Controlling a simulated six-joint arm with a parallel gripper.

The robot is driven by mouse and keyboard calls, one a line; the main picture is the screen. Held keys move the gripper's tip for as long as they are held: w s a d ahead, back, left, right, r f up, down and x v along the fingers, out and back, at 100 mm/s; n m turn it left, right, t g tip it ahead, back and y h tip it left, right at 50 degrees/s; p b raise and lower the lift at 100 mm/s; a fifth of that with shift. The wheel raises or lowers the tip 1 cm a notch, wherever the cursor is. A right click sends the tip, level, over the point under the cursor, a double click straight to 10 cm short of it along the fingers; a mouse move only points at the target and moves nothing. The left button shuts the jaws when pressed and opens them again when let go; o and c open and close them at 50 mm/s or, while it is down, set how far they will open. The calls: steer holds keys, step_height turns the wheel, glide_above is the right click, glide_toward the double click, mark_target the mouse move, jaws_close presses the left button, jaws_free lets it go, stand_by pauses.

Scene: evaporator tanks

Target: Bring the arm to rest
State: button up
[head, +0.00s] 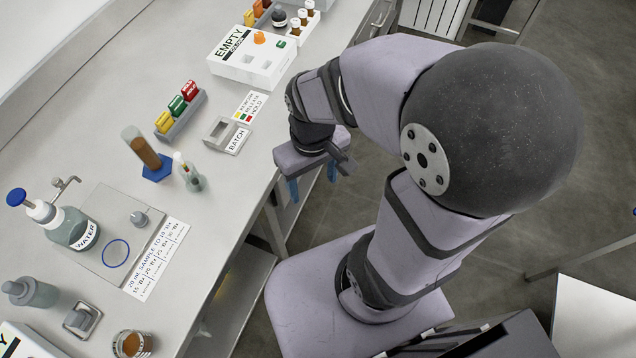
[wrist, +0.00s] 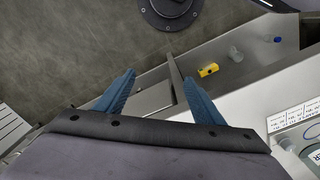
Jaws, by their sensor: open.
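My gripper (head: 312,183) hangs just past the front edge of the bench (head: 236,210), over the gap between the bench and my base. My arm is folded back over my base. In the wrist view my gripper (wrist: 158,92) shows two blue fingers spread wide apart, with nothing between them. Below the fingers are the grey floor and part of a lower shelf.
The bench holds a water bottle (head: 72,228), a brown-filled cylinder (head: 143,148), a rack with coloured blocks (head: 180,110), a batch holder (head: 226,134) and a white box marked EMPTY (head: 250,62). A yellow object (wrist: 208,70) lies on the lower shelf.

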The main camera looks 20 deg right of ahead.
steer(key=shift+s+d+f+m, duration=0.3)
steer(key=shift+s+d+m, duration=0.4)
steer(key=shift+d+m, duration=0.15)
